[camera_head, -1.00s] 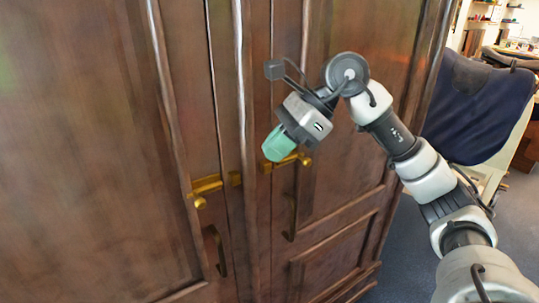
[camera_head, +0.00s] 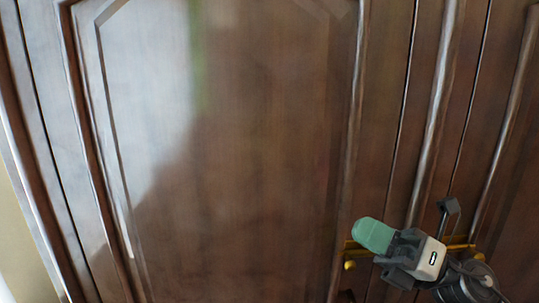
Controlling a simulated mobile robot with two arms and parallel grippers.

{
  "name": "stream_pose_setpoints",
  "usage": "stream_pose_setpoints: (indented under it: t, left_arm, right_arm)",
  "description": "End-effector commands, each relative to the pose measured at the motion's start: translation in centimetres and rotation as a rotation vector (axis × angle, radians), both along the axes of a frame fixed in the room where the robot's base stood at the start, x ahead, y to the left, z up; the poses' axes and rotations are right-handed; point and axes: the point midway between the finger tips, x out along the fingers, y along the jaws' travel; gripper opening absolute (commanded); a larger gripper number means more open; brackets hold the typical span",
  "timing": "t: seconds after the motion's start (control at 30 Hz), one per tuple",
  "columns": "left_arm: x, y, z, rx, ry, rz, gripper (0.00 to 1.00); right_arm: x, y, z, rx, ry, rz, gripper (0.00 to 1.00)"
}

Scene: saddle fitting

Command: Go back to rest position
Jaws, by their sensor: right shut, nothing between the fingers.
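My right gripper (camera_head: 374,236) has green fingers and shows at the lower right, in front of a dark brown wooden cabinet (camera_head: 250,150). Its fingers are shut with nothing between them, and they point to the upper left. A brass latch (camera_head: 349,264) on the cabinet shows just below and behind the fingers. I cannot tell whether the gripper touches the cabinet. The rest of my right arm leaves the picture at the lower right. My left gripper is not in view.
The cabinet front fills nearly the whole view, with a large panelled door at the left and centre. A narrow strip of pale wall (camera_head: 22,235) shows at the left edge. The floor is out of view.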

Motion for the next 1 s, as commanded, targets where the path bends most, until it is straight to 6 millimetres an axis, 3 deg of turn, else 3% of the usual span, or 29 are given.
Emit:
stream_pose_setpoints:
  t: [0.17,0.27,0.37,0.5,0.63,0.8,1.0]
  left_arm:
    - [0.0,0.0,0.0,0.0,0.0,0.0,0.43]
    - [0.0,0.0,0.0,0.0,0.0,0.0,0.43]
    - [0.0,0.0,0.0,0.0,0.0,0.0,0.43]
    - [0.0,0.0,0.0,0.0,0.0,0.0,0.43]
    - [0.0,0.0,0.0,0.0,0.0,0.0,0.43]
    - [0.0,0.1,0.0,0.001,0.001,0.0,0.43]
    - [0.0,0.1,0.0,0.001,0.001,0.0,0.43]
  right_arm:
    - [1.9,-2.7,-3.6,0.49,0.412,-0.183,0.0]
    - [2.6,-4.8,-7.8,0.731,0.676,-0.317,0.0]
    - [2.1,-6.8,-13.5,0.945,0.955,-0.472,0.0]
    - [-1.4,-8.3,-22.5,1.187,1.363,-0.721,0.0]
    - [-6.4,-8.3,-29.0,1.319,1.677,-0.938,0.0]
    - [-12.4,-7.5,-33.6,1.393,1.964,-1.151,0.0]
    - [-19.0,-6.2,-36.5,1.414,2.233,-1.368,0.0]
